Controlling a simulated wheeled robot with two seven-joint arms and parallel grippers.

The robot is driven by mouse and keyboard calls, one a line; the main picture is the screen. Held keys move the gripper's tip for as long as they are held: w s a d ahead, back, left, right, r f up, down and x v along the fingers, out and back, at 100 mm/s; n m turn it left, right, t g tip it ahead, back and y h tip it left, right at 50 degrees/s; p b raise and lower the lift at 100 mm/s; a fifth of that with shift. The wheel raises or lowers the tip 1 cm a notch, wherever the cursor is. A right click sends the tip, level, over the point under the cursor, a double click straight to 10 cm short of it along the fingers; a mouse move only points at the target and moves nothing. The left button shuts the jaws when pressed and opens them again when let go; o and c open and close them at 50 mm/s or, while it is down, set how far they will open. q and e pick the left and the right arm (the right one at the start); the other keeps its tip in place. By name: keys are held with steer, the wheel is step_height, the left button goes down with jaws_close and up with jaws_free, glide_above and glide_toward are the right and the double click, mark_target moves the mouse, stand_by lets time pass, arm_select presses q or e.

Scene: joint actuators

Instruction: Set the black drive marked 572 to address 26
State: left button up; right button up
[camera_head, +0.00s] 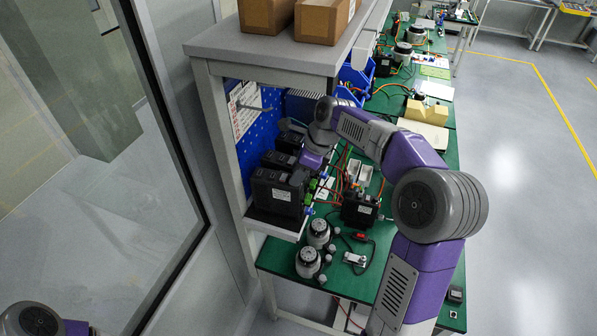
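Several black drives stand in a row on a white shelf (279,227) at the left of the bench. The nearest black drive (275,192) is the largest in view. Another black drive (277,160) stands just behind it, and a further one (290,140) shows beyond that. Their markings are too small to read, so I cannot tell which is 572. My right gripper (304,168) points down at the row's right side, close to the drives. Its fingertips are too small and partly hidden, so I cannot see whether they touch. My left gripper is out of view.
A green bench top (395,234) carries a black unit (359,209), silver motors (308,262) and loose cables right of the shelf. A grey upper shelf (240,46) with cardboard boxes (322,20) overhangs the drives. A glass partition (90,130) stands left. Open floor lies right.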

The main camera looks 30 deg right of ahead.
jaws_close()
steer(key=shift+r+n+p, duration=0.15)
steer(key=shift+n+p, duration=0.35)
steer(key=shift+p, duration=0.35)
steer(key=n+p, duration=0.1)
steer(key=p, duration=0.1)
steer(key=n+g+p, duration=0.1)
steer(key=n+p, duration=0.1)
steer(key=shift+w+r+y, duration=0.1)
steer(key=shift+w+y, duration=0.1)
steer(key=shift+y, duration=0.2)
steer(key=shift+n+g, duration=0.3)
steer(key=shift+n, duration=0.3)
steer(key=shift+w+d+n+g+p, duration=0.15)
steer(key=shift+n+g+p, duration=0.35)
steer(key=shift+n, duration=0.4)
steer(key=n, duration=0.2)
steer(key=n+g, duration=0.1)
steer(key=n, duration=0.1)
steer(key=shift+w+f+n+g, duration=0.2)
steer(key=shift+n+g, duration=0.1)
steer(key=shift+n, duration=0.4)
